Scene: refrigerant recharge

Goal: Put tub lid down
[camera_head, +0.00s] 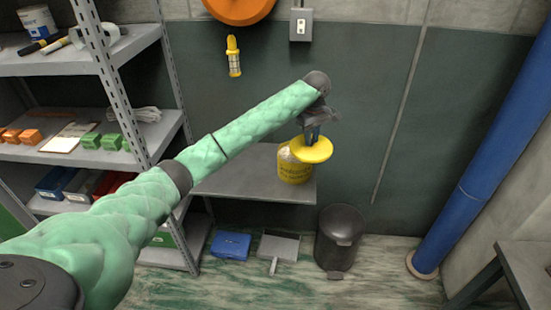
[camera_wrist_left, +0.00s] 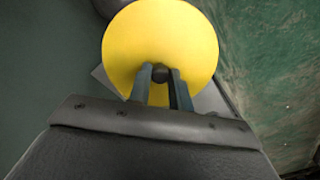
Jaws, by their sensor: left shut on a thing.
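The yellow round tub lid (camera_head: 313,150) is held by my left gripper (camera_head: 312,132), which is shut on the dark knob at its middle. In the left wrist view, the lid (camera_wrist_left: 160,35) fills the upper middle, with the two fingers of my left gripper (camera_wrist_left: 160,80) on either side of the knob. The yellow tub (camera_head: 293,168) stands on the grey wall shelf. In the head view the lid is in front of the tub's upper right and hides part of its rim. I cannot tell whether lid and tub touch. My right gripper is not in view.
The grey wall shelf (camera_head: 235,180) has free room left of the tub. A metal rack (camera_head: 125,85) with boxes stands at the left. A black bin (camera_head: 340,238), a blue box (camera_head: 231,245) and a dustpan (camera_head: 278,248) are on the floor. A blue pipe (camera_head: 490,150) rises at the right.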

